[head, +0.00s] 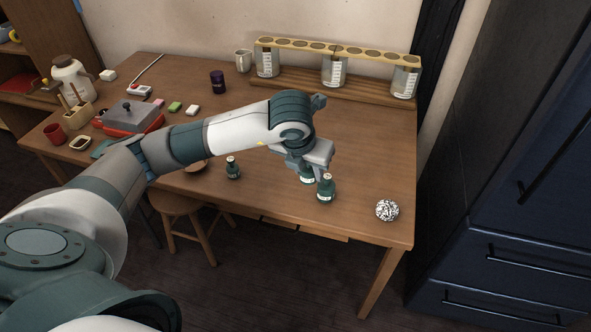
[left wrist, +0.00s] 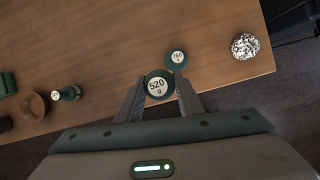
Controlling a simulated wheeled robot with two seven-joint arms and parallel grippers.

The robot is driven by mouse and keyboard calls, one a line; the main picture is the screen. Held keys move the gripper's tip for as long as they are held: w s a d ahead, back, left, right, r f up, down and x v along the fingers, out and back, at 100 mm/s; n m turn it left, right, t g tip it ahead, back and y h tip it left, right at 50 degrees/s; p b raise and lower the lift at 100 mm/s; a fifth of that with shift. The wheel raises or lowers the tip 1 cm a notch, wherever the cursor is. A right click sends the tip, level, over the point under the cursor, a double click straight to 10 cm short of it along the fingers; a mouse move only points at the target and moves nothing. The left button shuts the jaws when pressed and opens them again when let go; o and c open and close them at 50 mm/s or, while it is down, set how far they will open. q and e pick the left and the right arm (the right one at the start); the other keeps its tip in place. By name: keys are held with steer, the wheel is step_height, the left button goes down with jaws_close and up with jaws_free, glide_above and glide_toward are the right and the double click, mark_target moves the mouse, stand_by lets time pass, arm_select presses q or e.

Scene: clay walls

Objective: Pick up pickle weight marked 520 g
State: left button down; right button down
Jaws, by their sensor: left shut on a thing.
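The pickle weight marked 520 g (left wrist: 157,86) is dark green with a pale round label, seen from above in the left wrist view. My left gripper (left wrist: 160,88) is shut on it, one finger on each side. In the head view the left gripper (head: 305,165) hides most of this weight (head: 306,178). I cannot tell whether it touches the table. A similar weight marked 760 g (left wrist: 176,57) stands right beside it, also in the head view (head: 326,189). A third dark green weight (head: 232,168) stands to the left; its mark is unreadable.
A black-and-white ball (head: 387,210) lies near the right corner of the wooden table (head: 375,150). A rack with jars (head: 334,70) stands along the back. A red-and-grey appliance (head: 132,115) and small items fill the left. The table's middle back is mostly clear.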

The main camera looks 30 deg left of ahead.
arm_select(q)
steer(key=shift+s+d+r, duration=0.2)
steer(key=shift+d+r, duration=0.25)
steer(key=shift+d, duration=0.25)
